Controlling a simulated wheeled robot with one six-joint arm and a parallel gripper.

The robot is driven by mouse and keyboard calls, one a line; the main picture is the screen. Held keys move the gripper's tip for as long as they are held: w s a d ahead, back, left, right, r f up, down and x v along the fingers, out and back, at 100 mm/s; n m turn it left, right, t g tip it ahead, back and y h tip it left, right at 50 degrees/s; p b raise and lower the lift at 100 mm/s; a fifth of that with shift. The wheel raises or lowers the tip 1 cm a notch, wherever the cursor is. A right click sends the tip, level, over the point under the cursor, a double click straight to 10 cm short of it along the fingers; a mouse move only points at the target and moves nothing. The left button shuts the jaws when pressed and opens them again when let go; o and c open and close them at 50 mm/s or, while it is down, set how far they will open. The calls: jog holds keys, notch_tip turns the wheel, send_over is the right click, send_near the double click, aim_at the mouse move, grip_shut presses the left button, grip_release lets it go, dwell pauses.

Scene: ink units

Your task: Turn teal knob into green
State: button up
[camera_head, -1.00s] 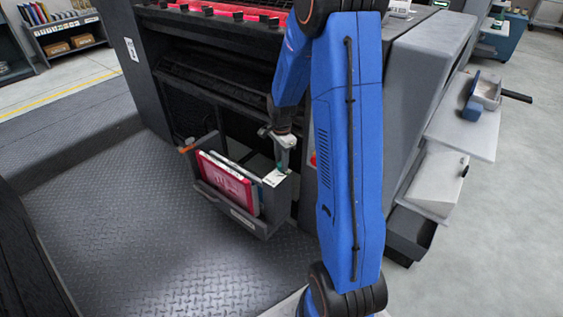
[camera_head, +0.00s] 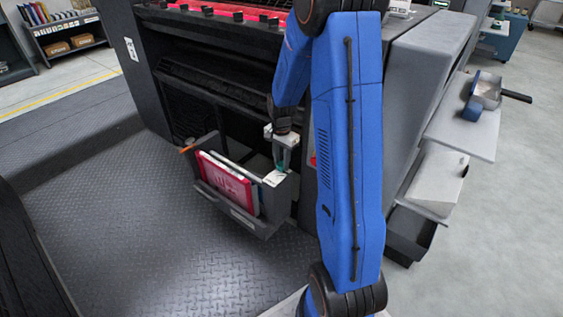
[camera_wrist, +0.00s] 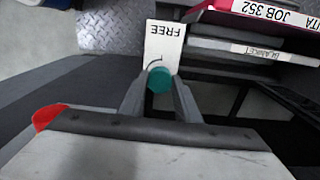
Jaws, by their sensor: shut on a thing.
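The teal knob (camera_wrist: 159,80) sits between my gripper's two fingers in the wrist view, at the edge of a white label (camera_wrist: 163,45) reading "FREE", upside down, with a curved arrow. My gripper (camera_wrist: 160,92) is shut on the knob, pointing down at it. In the head view my gripper (camera_head: 281,163) is at the right end of the dark grey open box (camera_head: 240,222) on the machine's front. The label (camera_head: 273,179) shows there as a small white patch. Most of the knob is hidden by the fingers in that view. I see no green mark near it.
The box holds a red-covered item (camera_head: 226,180) marked "JOB 352" (camera_wrist: 285,17) and a grey piece labelled "BLANKET" (camera_wrist: 250,50). An orange-tipped handle (camera_head: 187,149) is at the box's left. The plate floor (camera_head: 130,220) is clear.

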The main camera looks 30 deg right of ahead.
aim_at(281, 164)
jog(key=o, duration=1)
jog(key=shift+o, duration=0.2)
notch_tip(281, 164, up, 17)
jog(key=shift+r, duration=0.2)
